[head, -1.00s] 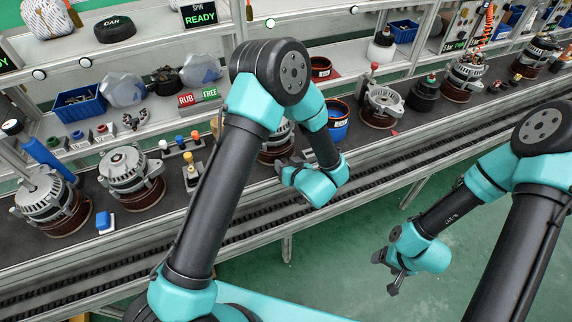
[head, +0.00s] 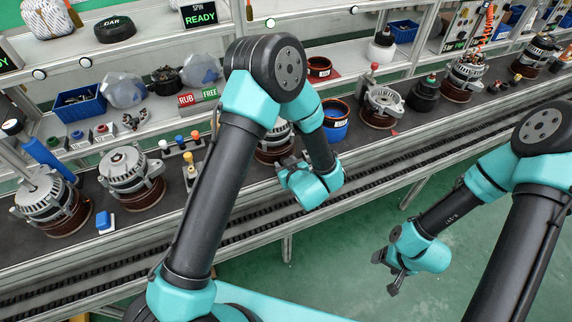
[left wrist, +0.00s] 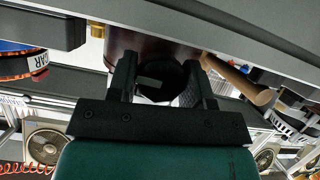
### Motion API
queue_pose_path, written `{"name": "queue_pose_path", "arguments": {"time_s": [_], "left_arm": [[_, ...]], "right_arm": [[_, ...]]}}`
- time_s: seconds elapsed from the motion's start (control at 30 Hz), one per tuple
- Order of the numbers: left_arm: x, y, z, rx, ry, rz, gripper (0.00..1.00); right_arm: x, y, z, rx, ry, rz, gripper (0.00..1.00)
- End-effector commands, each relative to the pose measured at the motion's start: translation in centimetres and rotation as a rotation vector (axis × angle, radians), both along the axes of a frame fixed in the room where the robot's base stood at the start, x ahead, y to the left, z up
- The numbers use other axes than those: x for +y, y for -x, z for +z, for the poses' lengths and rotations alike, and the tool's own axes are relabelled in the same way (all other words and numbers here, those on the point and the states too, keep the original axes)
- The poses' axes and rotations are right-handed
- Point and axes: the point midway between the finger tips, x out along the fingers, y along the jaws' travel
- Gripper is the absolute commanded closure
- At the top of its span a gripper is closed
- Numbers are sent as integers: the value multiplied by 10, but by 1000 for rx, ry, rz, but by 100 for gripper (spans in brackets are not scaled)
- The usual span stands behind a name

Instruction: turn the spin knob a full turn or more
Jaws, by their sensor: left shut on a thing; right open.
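My left gripper (head: 287,171) reaches the front of a partly hidden alternator (head: 274,150) on the line in the head view. In the left wrist view its two fingers (left wrist: 162,82) are shut on a dark round knob (left wrist: 160,76), which I take as the spin knob. The knob stands against a dark brown-red body (left wrist: 150,42). In the head view the knob is hidden by my arm. My right gripper (head: 390,277) is open and empty over the green floor, away from the line.
More alternators stand along the belt, one to the left (head: 130,178) and one to the right (head: 382,105). A blue-filled pot (head: 334,126) stands close beside my left forearm. A RUB/FREE sign (head: 198,97) is behind. The floor in front is clear.

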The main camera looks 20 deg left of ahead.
Motion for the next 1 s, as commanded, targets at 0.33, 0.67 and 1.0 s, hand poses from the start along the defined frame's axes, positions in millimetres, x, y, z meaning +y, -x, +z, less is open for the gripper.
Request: {"name": "queue_pose_path", "arguments": {"time_s": [0.33, 0.67, 1.0], "left_arm": [[1, 0, 0, -119, 149, 1, 78], [1, 1, 0, -144, 180, 1, 78], [1, 0, 0, -143, 179, 2, 40]], "right_arm": [[0, 0, 0, 0, 0, 0, 29], [0, 0, 0, 0, 0, 0, 29], [0, 0, 0, 0, 0, 0, 29]]}}
